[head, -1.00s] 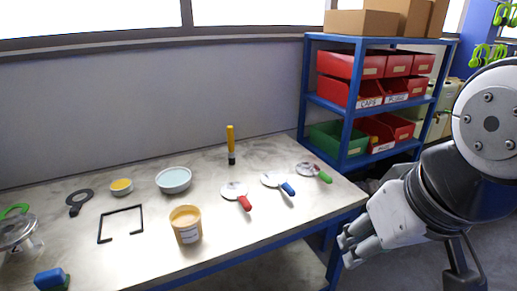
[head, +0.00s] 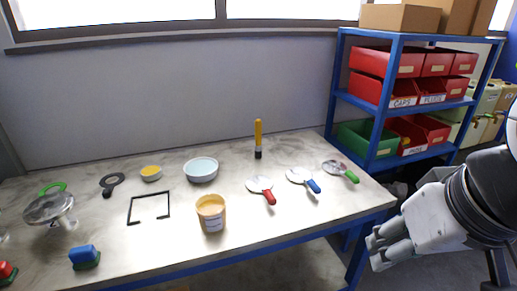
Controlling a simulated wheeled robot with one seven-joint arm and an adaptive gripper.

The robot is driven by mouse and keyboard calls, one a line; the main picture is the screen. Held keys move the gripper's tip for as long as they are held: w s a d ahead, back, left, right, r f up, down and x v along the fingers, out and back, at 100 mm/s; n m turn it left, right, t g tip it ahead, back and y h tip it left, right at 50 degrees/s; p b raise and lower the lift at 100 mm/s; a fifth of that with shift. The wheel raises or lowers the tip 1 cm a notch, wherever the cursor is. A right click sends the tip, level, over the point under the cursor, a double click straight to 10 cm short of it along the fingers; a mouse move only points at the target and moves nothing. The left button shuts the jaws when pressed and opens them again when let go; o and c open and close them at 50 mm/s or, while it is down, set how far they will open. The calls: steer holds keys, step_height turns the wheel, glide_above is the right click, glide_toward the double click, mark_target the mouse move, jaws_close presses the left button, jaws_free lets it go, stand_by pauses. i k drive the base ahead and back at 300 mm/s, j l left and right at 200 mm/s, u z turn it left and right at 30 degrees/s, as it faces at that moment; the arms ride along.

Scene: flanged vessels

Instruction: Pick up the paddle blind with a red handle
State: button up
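The paddle blind with a red handle (head: 261,188) lies flat on the table, its pale round disc toward the back and its red grip toward the front right. A blue-handled paddle blind (head: 303,179) and a green-handled one (head: 340,170) lie to its right in a slanting row. My gripper (head: 378,254) is at the lower right, beyond the table's right edge and well apart from the paddles. Its fingers point left. They look blurred together at this angle, so I cannot tell how far apart they are. Nothing shows held in it.
The table (head: 300,222) also bears a yellow tub (head: 211,213) left of the red paddle, a bowl (head: 201,170), an upright yellow-handled tool (head: 258,139), a black square frame (head: 149,206) and a flanged vessel (head: 48,207). A blue shelf (head: 376,137) with bins stands at right.

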mark_target(262, 183)
steer(key=i+z, duration=0.45)
steer(key=i, duration=0.5)
